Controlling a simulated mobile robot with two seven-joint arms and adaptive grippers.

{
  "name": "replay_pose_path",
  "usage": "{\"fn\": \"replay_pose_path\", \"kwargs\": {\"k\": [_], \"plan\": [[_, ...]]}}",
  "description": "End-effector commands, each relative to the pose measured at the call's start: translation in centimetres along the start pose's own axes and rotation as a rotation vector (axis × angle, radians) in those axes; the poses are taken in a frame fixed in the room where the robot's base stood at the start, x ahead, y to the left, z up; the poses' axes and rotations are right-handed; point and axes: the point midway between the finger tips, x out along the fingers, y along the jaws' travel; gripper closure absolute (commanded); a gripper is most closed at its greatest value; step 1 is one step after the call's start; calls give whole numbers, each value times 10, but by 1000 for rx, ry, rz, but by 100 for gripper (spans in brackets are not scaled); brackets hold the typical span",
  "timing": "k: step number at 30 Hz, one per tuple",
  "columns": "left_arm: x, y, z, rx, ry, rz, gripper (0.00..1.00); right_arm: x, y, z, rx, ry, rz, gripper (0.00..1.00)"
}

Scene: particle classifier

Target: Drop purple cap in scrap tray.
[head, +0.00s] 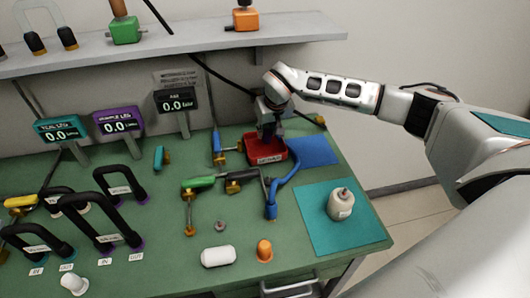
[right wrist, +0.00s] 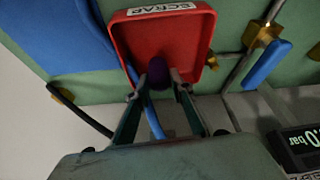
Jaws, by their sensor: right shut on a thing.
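The red scrap tray (head: 283,153) sits on the green bench below my right gripper (head: 266,124). In the right wrist view the tray (right wrist: 192,38) shows its SCRAP label at the top edge. My right gripper (right wrist: 158,80) is shut on the dark purple cap (right wrist: 158,71), which shows between its fingertips in front of the tray's near part. How high the cap is above the tray floor is hard to tell. In the head view the gripper hides the cap. My left gripper is not in view.
A blue mat (head: 316,150) lies right of the tray and a teal mat (head: 336,236) with a pale container (head: 340,204) lies in front. Blue-handled piping (head: 283,182) runs close to the tray. Gauge displays (head: 176,99) and a shelf (head: 180,44) stand behind.

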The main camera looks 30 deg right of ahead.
Motion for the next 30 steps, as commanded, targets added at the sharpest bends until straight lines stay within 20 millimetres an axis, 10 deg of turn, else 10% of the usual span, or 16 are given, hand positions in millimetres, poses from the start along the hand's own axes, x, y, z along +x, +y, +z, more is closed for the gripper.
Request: {"fn": "replay_pose_path", "kwargs": {"k": [8, 9, 12, 30], "plan": [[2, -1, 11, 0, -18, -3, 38, 1, 0, 0, 0, 1, -1, 96], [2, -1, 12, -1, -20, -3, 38, 1, 0, 0, 0, 1, -1, 75], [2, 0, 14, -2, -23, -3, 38, 1, 0, 0, 0, 1, -1, 58], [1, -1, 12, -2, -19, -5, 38, -35, 0, -2, -2, 6, -1, 58]]}}
